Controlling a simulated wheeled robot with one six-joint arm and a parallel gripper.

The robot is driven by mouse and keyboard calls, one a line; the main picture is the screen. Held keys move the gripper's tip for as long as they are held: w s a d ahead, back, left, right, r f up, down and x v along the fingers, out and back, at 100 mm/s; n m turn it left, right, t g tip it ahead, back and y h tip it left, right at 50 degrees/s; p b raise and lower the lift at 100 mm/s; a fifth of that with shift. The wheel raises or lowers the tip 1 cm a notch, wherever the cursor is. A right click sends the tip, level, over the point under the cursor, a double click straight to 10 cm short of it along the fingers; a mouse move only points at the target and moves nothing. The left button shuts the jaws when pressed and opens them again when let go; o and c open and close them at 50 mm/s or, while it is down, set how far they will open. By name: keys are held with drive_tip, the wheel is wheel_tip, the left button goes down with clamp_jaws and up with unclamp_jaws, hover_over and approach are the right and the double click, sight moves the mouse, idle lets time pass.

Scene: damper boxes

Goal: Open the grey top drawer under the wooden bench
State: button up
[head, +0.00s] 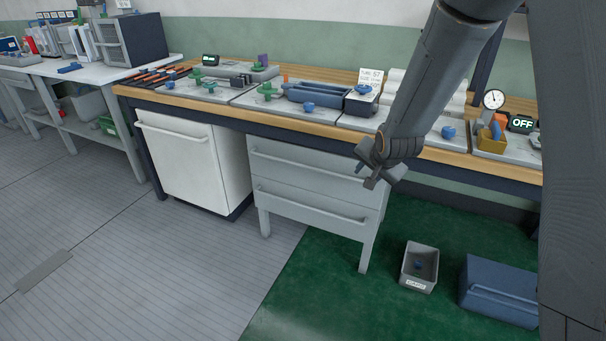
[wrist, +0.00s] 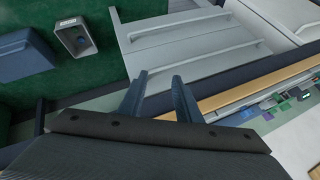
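The grey top drawer (head: 295,172) is in the drawer unit under the wooden bench (head: 215,106). Its front looks flush with the unit, with a long bar handle (head: 300,163) across it. In the wrist view the picture is turned over, and the top drawer's handle (wrist: 207,57) lies nearest the bench edge. My gripper (head: 365,176) appears in front of the unit's right end in the head view. In the wrist view my gripper (wrist: 160,80) has its two fingers apart with nothing between them. It is clear of the handle.
A second grey drawer (head: 300,207) sits below. A white cabinet (head: 195,162) stands to the left. A grey bin (head: 420,267) and a blue box (head: 498,290) stand on the green mat (head: 310,290) at right. The grey floor (head: 160,270) in front is clear.

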drive_tip(key=w+a+f+m+t+y+b, duration=0.1)
drive_tip(key=w+a+f+m+t+b, duration=0.1)
drive_tip(key=w+a+f, duration=0.3)
drive_tip(key=w+a+f+m+t+y+b, duration=0.1)
drive_tip(key=w+a+f+m+t+b, duration=0.15)
drive_tip(key=w, duration=0.55)
drive_tip(key=m+t+y+b, duration=0.3)
drive_tip(key=y, duration=0.1)
approach(305, 167)
drive_tip(key=x, duration=0.4)
drive_tip(key=shift+g, duration=0.25)
drive_tip(key=shift+b+x, duration=0.4)
drive_tip(key=shift+x, duration=3.2)
clamp_jaws()
